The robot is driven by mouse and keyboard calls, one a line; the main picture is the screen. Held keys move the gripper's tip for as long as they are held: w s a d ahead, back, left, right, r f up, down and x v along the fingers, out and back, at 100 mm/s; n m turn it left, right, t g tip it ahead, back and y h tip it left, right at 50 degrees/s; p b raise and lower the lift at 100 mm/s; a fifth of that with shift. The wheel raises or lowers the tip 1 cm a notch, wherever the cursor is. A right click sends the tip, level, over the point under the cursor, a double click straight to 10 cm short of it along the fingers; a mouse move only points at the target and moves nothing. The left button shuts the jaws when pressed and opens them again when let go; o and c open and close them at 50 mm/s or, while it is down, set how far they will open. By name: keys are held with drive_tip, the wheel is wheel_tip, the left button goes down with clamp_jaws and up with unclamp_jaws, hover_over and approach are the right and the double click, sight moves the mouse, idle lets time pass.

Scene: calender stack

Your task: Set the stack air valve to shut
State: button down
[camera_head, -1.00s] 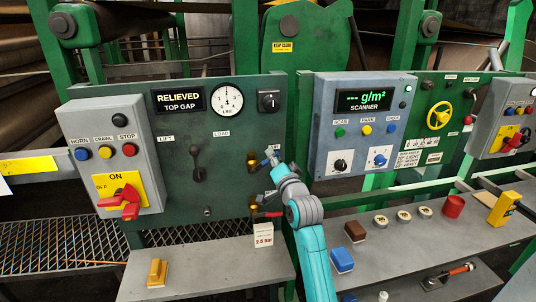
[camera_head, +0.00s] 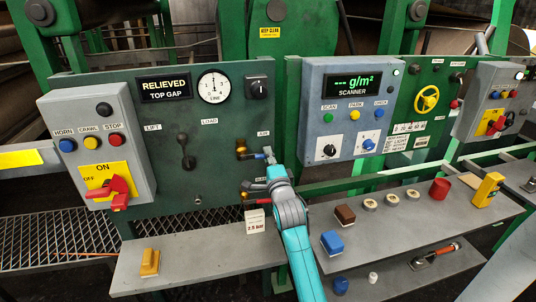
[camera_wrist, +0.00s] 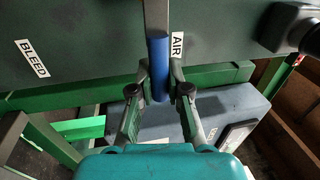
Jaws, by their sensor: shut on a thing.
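The stack air valve is a brass body (camera_head: 241,147) under the AIR label on the green panel. Its lever with a blue grip (camera_wrist: 158,70) extends from the body, roughly sideways to the right in the head view. My gripper (camera_wrist: 159,82) is shut on the blue grip, one finger on each side. In the head view my gripper (camera_head: 269,160) comes up from below, and it hides part of the lever's end.
Just below is a second brass valve (camera_head: 247,190) with a red handle, partly behind my arm. The scanner box (camera_head: 352,110) stands close on the right. A shelf (camera_head: 200,268) lies below, holding a yellow block (camera_head: 150,262) and a 2.5 bar tag block (camera_head: 255,224).

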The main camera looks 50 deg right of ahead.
drive_tip(key=shift+f, duration=0.15)
idle(0.3)
drive_tip(key=c, duration=1.1)
unclamp_jaws()
drive_tip(key=v, duration=1.2)
